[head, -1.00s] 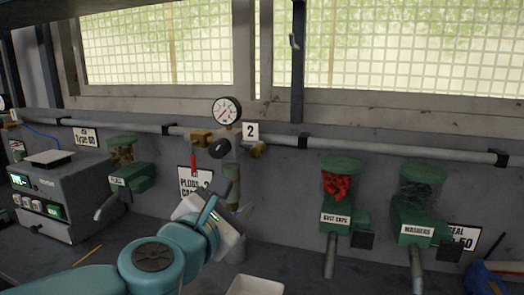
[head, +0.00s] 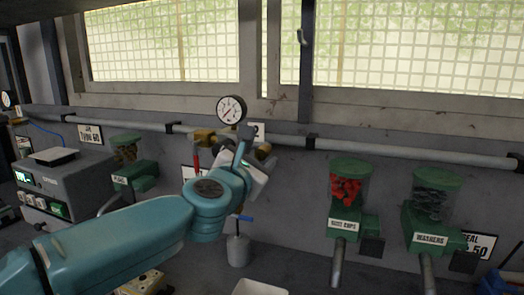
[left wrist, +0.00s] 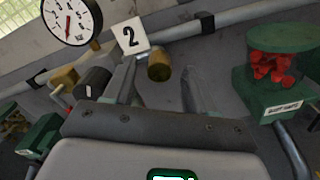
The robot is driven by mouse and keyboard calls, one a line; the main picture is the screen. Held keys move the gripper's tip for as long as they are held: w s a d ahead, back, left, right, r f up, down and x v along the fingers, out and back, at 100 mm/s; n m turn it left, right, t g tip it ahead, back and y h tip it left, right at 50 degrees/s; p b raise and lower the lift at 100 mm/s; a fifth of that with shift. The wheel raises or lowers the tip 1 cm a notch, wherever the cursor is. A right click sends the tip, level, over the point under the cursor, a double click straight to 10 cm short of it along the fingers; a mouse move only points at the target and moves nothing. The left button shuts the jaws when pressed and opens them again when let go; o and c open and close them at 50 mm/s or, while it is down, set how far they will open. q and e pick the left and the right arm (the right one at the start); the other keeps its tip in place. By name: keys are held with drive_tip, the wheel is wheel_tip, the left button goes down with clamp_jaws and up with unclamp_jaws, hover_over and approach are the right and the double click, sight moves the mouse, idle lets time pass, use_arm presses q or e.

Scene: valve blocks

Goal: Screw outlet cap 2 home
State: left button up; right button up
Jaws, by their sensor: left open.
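The brass outlet cap (left wrist: 158,66) sits on the right side of the valve assembly, beside the number 2 sign (left wrist: 130,36). In the left wrist view the cap shows between and just beyond the tips of my left gripper (left wrist: 157,75), whose two fingers are apart. I cannot tell whether either finger touches the cap. In the head view my left gripper (head: 255,158) is raised at the valve and hides most of its lower right part. The valve's brass left end (head: 203,135) and the black knob (left wrist: 97,81) show. My right gripper is not in view.
A pressure gauge (head: 231,110) stands above the valve. A grey pipe (head: 400,149) runs along the wall. Green dispensers of red dust caps (head: 346,190) and washers (head: 430,205) hang to the right. A grey pot (head: 238,250) stands on the bench below.

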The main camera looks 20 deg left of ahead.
sight(260, 155)
use_arm(q)
drive_tip(key=w, duration=0.3)
drive_tip(key=shift+w+f, duration=0.1)
drive_tip(key=shift+w, duration=0.05)
clamp_jaws()
drive_tip(key=shift+m+p, duration=0.3)
